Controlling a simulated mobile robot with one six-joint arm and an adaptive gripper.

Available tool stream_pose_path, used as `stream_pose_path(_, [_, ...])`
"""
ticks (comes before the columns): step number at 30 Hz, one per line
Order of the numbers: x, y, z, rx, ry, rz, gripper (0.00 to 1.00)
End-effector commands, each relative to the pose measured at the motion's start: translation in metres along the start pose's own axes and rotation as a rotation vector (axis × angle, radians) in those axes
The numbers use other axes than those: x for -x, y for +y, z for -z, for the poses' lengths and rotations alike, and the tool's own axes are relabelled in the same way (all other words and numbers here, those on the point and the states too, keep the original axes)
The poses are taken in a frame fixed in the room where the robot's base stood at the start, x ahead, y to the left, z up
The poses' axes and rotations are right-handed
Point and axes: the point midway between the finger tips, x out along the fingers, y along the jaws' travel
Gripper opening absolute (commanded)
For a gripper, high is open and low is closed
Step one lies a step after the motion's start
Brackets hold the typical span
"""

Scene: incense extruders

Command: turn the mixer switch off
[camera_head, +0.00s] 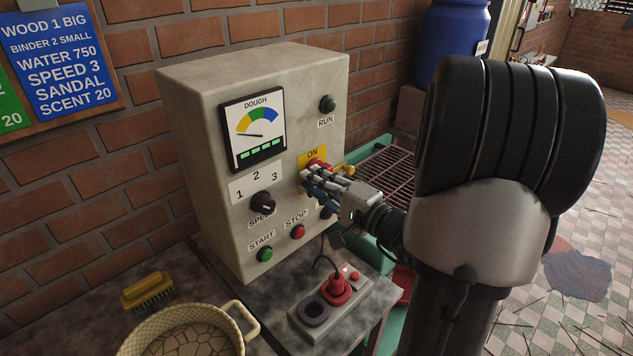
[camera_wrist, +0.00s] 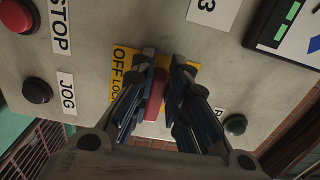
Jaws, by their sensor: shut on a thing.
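The mixer switch is a red rotary handle (camera_head: 316,165) on a yellow plate (camera_head: 312,155) marked ON at the top, on the front of the beige control box (camera_head: 200,150). My gripper (camera_head: 308,180) is at the switch and covers much of it in the head view. In the wrist view, the two fingers (camera_wrist: 160,85) are closed on both sides of the red handle (camera_wrist: 155,95). The words OFF and LOC show on the yellow plate (camera_wrist: 122,65) beside the fingers. The handle's exact angle is partly hidden by the fingers.
A speed knob (camera_head: 263,203), a red STOP button (camera_head: 298,232) and a green START button (camera_head: 265,254) lie left of and below my gripper. The RUN lamp (camera_head: 327,104) is dark. A brush (camera_head: 148,291) lies at lower left.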

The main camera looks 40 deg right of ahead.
Motion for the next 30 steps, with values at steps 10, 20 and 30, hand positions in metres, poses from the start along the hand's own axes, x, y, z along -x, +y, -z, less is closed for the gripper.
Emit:
stream_pose_path(10, [0.0001,0.0009,-0.0001,0.014,0.000,-0.001,0.00])
stream_pose_path(20, [0.0000,0.0008,-0.0001,0.013,0.000,0.000,0.27])
stream_pose_path(30, [0.0000,0.0005,0.0000,0.013,0.000,0.000,0.35])
